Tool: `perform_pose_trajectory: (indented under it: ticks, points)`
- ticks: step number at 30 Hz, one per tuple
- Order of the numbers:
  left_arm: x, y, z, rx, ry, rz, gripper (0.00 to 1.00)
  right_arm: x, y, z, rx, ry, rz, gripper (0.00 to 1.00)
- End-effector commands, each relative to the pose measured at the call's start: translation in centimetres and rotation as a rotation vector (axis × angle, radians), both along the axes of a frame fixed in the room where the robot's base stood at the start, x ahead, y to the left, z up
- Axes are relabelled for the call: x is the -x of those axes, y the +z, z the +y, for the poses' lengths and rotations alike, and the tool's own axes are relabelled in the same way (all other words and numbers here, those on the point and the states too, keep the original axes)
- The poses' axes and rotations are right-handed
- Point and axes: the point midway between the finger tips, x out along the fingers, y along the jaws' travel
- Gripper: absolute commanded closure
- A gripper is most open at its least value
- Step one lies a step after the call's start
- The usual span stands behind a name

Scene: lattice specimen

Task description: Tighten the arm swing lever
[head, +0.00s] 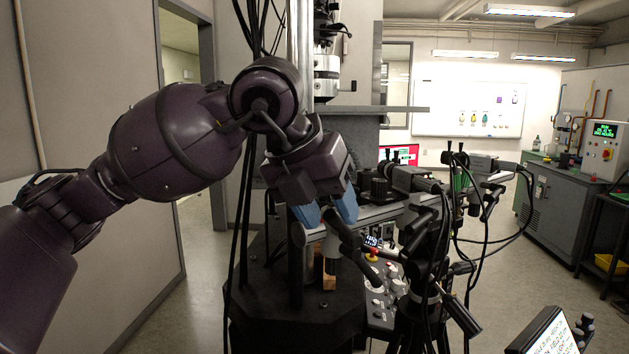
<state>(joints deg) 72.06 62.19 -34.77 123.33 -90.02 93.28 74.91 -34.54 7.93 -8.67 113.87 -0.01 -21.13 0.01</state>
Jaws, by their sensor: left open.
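My left gripper (327,212) reaches in from the left with its two blue fingertips pointing down, spread apart. A short dark rod-like handle (343,232), which looks like the arm swing lever, slants down to the right just below and between the fingertips. Its upper end lies close to the fingers; I cannot tell whether they touch it. The lever is beside a light grey horizontal arm (374,215) on the test rig. The lever's pivot is partly hidden by the gripper and the rig parts. My right gripper is not in view.
A control panel (381,295) with knobs and a red button sits below right. Black cables hang left of the rig column. A tilted screen (549,335) stands at the lower right.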

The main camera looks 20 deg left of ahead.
Motion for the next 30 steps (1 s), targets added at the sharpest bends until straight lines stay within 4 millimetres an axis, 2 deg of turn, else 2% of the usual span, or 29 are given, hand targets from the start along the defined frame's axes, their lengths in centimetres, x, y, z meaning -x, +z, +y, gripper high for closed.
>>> perform_pose_trajectory:
  ticks: [6, 17, 26, 30]
  points:
    - [-0.6, -1.5, -0.5, 0.000, 0.000, 0.001, 0.53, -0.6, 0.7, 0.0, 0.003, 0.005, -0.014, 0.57]
    - [-0.8, -1.8, -0.6, 0.000, 0.000, 0.000, 0.53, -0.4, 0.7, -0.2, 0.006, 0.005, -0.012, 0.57]
    - [-0.8, -1.8, -0.6, 0.000, 0.000, 0.000, 0.98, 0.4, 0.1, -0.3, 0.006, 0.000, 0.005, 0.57]
    - [-0.7, -1.9, -0.6, 0.002, 0.000, -0.003, 1.00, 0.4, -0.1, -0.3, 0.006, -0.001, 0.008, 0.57]
